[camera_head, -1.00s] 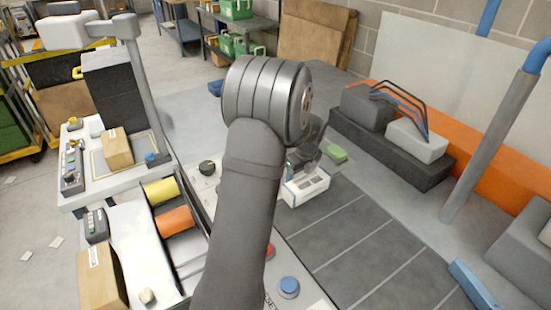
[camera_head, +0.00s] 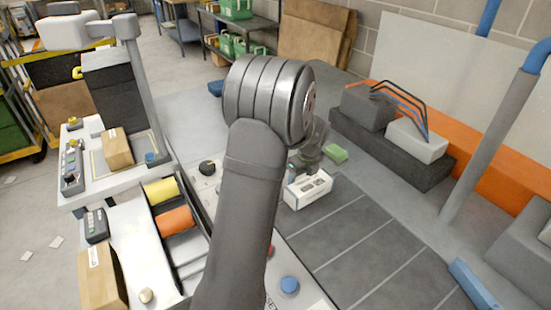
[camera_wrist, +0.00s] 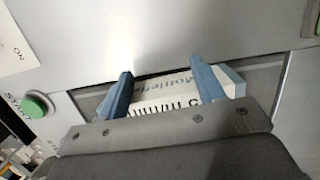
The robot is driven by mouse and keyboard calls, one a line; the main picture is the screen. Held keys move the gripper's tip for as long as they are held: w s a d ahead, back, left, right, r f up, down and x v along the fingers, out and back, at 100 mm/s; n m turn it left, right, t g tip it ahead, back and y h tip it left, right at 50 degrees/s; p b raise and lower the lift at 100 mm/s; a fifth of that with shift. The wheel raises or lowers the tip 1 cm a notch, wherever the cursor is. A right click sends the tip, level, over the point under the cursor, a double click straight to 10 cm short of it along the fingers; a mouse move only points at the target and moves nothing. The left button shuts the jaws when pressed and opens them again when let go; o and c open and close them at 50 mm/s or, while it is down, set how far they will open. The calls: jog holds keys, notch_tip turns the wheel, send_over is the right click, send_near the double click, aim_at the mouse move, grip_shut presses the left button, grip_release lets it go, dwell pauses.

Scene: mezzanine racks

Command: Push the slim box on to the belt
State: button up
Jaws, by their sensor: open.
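In the head view a white box-shaped thing (camera_head: 318,191) with dark print and a blue edge is by the upper left end of the dark belt (camera_head: 372,247). I cannot tell for sure whether it is the slim box. My arm hides part of that area, and my fingertips do not show clearly there. In the wrist view my gripper (camera_wrist: 160,80) is open, its two blue fingers apart. A white surface with blue and dark lettering (camera_wrist: 170,92) shows between and below them. I cannot tell whether the fingers touch it.
A green button (camera_wrist: 36,104) is at the wrist view's left. In the head view a blue button (camera_head: 289,286) is near the front. Yellow (camera_head: 160,191) and orange (camera_head: 174,221) rollers and cartons (camera_head: 117,148) stand left. A grey post (camera_head: 490,150) rises right. The belt's middle is clear.

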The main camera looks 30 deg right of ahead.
aim_at(310, 182)
jog(key=shift+s, duration=0.1)
jog(key=shift+s, duration=0.5)
jog(key=shift+s, duration=0.1)
jog(key=shift+s, duration=0.5)
jog(key=shift+s, duration=0.1)
jog(key=shift+s, duration=0.5)
jog(key=shift+s+d, duration=0.1)
dwell(0.4)
jog(key=shift+s, duration=0.15)
